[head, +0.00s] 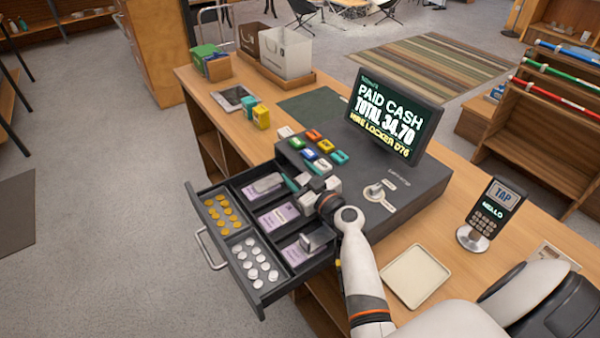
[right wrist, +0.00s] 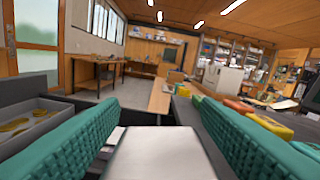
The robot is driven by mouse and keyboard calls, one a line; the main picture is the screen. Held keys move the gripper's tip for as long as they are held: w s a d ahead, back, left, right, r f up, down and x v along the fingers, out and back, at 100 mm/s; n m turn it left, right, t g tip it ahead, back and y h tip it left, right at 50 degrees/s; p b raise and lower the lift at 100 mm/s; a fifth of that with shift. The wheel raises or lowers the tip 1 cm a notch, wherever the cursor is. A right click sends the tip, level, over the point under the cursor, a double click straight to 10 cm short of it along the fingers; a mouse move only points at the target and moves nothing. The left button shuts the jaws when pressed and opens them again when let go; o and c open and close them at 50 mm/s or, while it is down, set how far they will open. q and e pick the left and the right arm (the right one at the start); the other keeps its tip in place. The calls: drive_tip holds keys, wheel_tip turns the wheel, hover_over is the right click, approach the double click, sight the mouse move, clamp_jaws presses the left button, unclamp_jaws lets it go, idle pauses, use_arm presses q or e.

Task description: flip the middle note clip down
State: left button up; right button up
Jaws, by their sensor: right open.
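The cash drawer (head: 252,298) is pulled open, with three note slots in a row. Purple notes (head: 278,217) lie in the middle slot. The far note clip (head: 268,182) is a grey plate over its notes, and the near note clip (head: 318,238) is a grey plate that looks tilted.
Gold coins (head: 222,212) and silver coins (head: 254,261) fill the front trays. The register (head: 415,185) with coloured keys and a screen (head: 393,115) stands right of the drawer. A cream tray (head: 415,276) and card reader (head: 490,215) are on the counter. Floor left of the drawer is free.

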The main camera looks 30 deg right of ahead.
clamp_jaws()
drive_tip(key=shift+a+f+n+b, duration=0.15)
drive_tip(key=shift+n+b, duration=0.15)
drive_tip(key=shift+b, duration=0.3)
drive_tip(key=a+n+b, duration=0.2)
drive_tip(key=n+b, duration=0.1)
drive_tip(key=a+n+b, duration=0.1)
drive_tip(key=shift+s+a+f, duration=0.1)
drive_tip(key=shift+s+f, duration=0.05)
drive_tip(key=shift+f, duration=0.1)
drive_tip(key=shift+a+f+n+b, duration=0.3)
drive_tip(key=shift+a+n, duration=0.35)
drive_tip(key=shift+n, duration=0.65)
